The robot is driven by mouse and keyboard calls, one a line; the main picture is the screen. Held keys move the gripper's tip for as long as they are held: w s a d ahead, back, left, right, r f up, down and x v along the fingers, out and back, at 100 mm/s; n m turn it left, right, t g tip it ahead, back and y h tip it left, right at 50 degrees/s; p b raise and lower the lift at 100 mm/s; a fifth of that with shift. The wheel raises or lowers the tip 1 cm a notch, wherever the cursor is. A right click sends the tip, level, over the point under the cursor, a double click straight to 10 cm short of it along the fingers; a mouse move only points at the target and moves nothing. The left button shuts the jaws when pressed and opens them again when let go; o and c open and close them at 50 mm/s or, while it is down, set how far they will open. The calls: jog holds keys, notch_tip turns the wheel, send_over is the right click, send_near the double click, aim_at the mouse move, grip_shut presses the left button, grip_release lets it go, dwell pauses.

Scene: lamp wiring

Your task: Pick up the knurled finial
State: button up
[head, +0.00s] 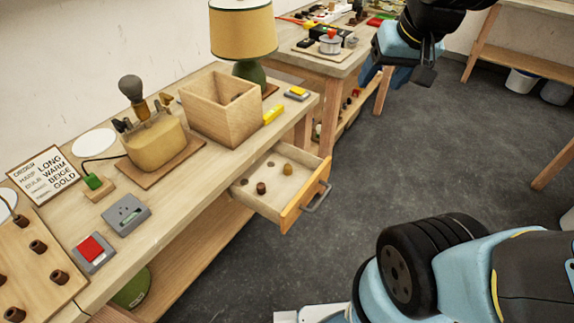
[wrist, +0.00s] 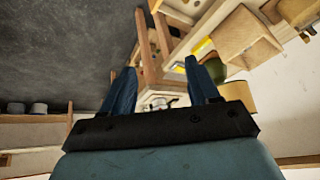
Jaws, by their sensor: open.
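An open drawer (head: 290,209) in the head view holds several small pieces. A dark brown knob-like piece (head: 261,188) stands near its middle, and a golden-tan rounded piece (head: 287,169) is to its right. Smaller brown pieces (head: 271,164) lie further back. They are too small for me to tell which is the knurled finial or to see any knurling. My gripper (head: 427,65) hangs over the floor at the upper right, well apart from the drawer. In the wrist view its two fingers (wrist: 160,80) are spread, with nothing between them.
On the bench stand a wooden box (head: 222,110), a lamp with a tan shade (head: 243,32), a beige lamp base (head: 155,142), a red-button box (head: 92,250) and an order card (head: 43,175). The drawer's handle (head: 318,197) juts over the floor. The grey floor (head: 400,170) between is clear.

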jog(key=w+a+f+g+y, duration=0.1)
jog(key=w+a+f, duration=0.4)
jog(key=w+f, duration=0.2)
jog(key=h, duration=0.2)
send_over(288, 166)
jog(key=s, duration=0.2)
jog(key=shift+s+a+f, duration=0.1)
jog(key=shift+a+f, duration=0.05)
jog(key=shift+f, duration=5)
jog(key=shift+w+a+f, duration=0.1)
jog(key=shift+a+f, duration=0.05)
jog(key=shift+f, duration=5.05)
jog(key=shift+s+a+f, duration=0.1)
jog(key=shift+a+f, duration=0.05)
jog(key=shift+f, duration=5)
jog(key=shift+d+x, duration=0.2)
jog(key=shift+x, duration=0.75)
jog(key=shift+d+x, duration=0.25)
jog(key=shift+x, duration=0.75)
jog(key=shift+w+f, duration=0.2)
jog(key=shift+f, duration=0.45)
jog(key=shift+c, duration=0.2)
grip_shut()
